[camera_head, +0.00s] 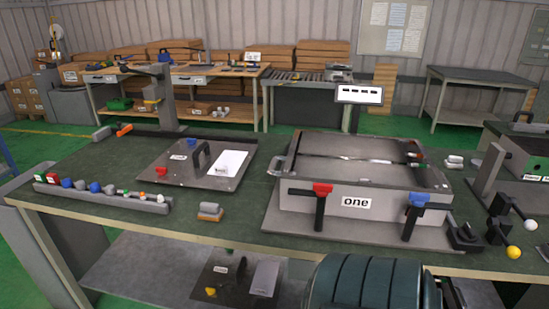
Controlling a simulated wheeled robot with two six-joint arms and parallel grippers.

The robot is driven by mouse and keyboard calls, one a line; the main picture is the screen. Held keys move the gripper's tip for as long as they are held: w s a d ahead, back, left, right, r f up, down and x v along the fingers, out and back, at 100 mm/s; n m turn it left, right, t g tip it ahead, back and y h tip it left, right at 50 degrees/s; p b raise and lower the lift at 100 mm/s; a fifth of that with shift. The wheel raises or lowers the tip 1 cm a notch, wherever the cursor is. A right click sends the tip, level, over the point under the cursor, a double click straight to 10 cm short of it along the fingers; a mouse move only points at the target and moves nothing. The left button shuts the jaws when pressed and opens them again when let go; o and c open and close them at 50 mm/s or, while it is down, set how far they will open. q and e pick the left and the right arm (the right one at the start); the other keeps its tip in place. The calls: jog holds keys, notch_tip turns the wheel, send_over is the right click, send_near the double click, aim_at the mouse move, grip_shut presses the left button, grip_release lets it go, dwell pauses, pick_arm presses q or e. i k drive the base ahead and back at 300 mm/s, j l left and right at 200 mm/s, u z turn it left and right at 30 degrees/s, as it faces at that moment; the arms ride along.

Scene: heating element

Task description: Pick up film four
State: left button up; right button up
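No film with a readable "four" label shows. A dark flat plate (205,182) with a black arched handle (201,157) lies on the left half of the green-topped table. It carries a white piece (228,164), a red knob (161,171) and a label too small to read. A similar plate (232,285) with a yellow knob, a small label and a pale sheet (265,276) is on the shelf below. I cannot tell which of these, if any, is film four. Neither of my grippers is in view.
A grey box frame labelled "one" (357,202), with red (322,190) and blue (418,200) clamps, fills the table's right half. A rail of small coloured parts (103,195) lies front left. Levers with yellow and white knobs (513,252) stand at right.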

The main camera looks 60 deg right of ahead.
aim_at(228, 164)
jog(key=z, duration=1.7)
jog(key=i+l, duration=0.15)
jog(key=i, duration=0.4)
